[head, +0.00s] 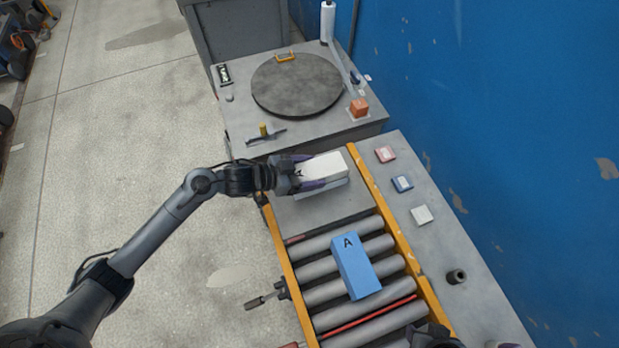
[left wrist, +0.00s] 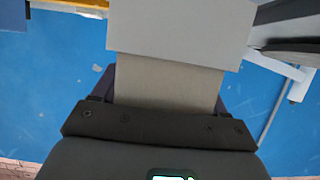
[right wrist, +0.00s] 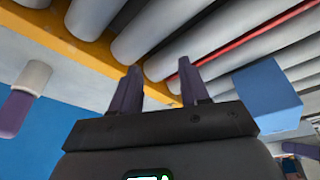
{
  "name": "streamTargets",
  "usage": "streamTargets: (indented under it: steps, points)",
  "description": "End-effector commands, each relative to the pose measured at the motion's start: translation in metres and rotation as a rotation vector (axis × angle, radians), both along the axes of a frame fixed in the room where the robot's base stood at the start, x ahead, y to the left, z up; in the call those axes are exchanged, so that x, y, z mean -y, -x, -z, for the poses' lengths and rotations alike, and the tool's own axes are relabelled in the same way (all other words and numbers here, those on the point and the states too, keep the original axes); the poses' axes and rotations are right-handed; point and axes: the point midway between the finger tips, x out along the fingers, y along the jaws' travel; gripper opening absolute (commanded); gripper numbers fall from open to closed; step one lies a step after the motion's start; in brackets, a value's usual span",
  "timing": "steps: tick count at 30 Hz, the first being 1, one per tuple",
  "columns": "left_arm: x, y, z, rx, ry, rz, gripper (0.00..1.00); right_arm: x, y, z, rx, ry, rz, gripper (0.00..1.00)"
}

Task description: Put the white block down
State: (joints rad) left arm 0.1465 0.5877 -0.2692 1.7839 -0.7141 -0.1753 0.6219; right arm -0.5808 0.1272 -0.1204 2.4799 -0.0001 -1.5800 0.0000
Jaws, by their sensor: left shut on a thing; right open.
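The white block (head: 326,167) is between the fingers of my left gripper (head: 306,174), which is shut on it. It is over the grey plate (head: 312,210) at the far end of the roller conveyor; I cannot tell whether it touches the plate. In the left wrist view the white block (left wrist: 180,30) fills the top middle, and the fingers are largely hidden behind it. My right gripper (right wrist: 158,85) is open and empty near the conveyor's yellow rail. In the head view only part of it (head: 432,336) shows at the bottom edge.
A blue block (head: 357,268) marked A lies on the rollers (head: 340,292). Beyond is a table with a dark round disc (head: 297,84) and an orange block (head: 359,108). Small red (head: 385,154), blue (head: 402,184) and white (head: 422,215) pieces lie on the right ledge, beside the blue wall.

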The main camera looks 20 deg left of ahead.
Motion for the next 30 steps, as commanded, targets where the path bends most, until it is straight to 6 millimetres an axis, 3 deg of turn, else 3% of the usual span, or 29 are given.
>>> streamTargets:
  steps: [8, 22, 23, 27, 30]
  points:
    - [0.000, -0.001, 0.031, 0.001, 0.003, -0.002, 0.15, 0.000, 0.000, 0.010, 0.000, -0.003, 0.002, 0.45]
    - [0.001, -0.001, 0.037, 0.002, 0.002, -0.001, 0.15, -0.002, 0.000, 0.010, 0.000, -0.011, 0.008, 0.45]
    - [0.000, 0.000, 0.038, -0.002, 0.001, -0.001, 0.77, -0.002, 0.000, 0.010, -0.001, -0.011, 0.008, 0.45]
    - [0.000, 0.000, 0.038, -0.002, 0.001, -0.001, 0.98, -0.002, 0.000, 0.010, 0.000, -0.011, 0.007, 0.45]
    - [0.000, 0.000, 0.038, -0.002, 0.001, -0.001, 0.98, -0.002, 0.000, 0.010, 0.000, -0.011, 0.007, 0.45]
